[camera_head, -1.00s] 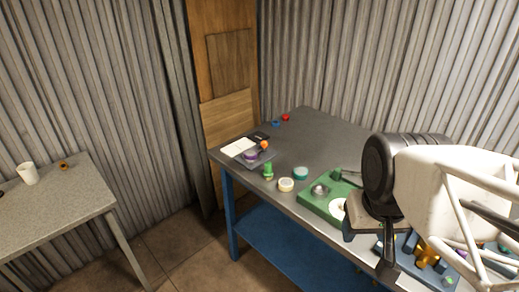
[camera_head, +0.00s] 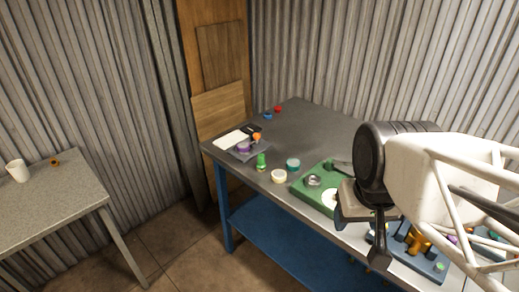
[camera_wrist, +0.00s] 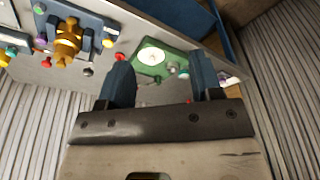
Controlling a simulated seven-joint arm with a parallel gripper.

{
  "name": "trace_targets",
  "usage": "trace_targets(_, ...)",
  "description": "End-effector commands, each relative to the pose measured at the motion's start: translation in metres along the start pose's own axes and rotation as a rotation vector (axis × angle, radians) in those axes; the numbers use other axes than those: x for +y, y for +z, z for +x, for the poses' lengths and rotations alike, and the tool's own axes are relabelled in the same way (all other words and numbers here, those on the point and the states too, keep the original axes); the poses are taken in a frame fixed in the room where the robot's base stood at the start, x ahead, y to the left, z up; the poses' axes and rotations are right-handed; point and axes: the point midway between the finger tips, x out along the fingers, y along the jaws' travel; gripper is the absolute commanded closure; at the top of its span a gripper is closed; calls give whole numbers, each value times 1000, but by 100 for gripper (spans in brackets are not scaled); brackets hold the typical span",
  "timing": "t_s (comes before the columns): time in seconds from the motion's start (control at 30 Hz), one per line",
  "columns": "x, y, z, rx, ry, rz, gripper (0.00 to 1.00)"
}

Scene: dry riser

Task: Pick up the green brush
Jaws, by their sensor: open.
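A small upright green object, which looks like the green brush (camera_head: 261,161), stands near the front edge of the dark grey workbench (camera_head: 310,130), left of a pale tape roll (camera_head: 278,176). I cannot make out its bristles at this size. My gripper (camera_head: 360,228) is over the bench's front part, well to the right of the brush, beside the green tray (camera_head: 303,197). In the wrist view my gripper (camera_wrist: 162,76) has its two dark fingers wide apart with nothing held between them. I cannot pick out the brush in the wrist view.
A teal roll (camera_head: 293,164) is right of the brush. A purple roll (camera_head: 243,147) and an orange item (camera_head: 257,137) are behind it. A blue tray with yellow parts (camera_head: 417,241) lies right of my gripper. A separate table (camera_head: 60,200) with a white cup (camera_head: 17,170) is left.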

Motion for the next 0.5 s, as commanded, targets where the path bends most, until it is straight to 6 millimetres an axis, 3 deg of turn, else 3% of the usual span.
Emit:
trace_targets(0.27, -3, -18, 0, -9, -2, -55, 41)
trace_targets(0.5, -11, -64, 3, -32, -9, -198, 41)
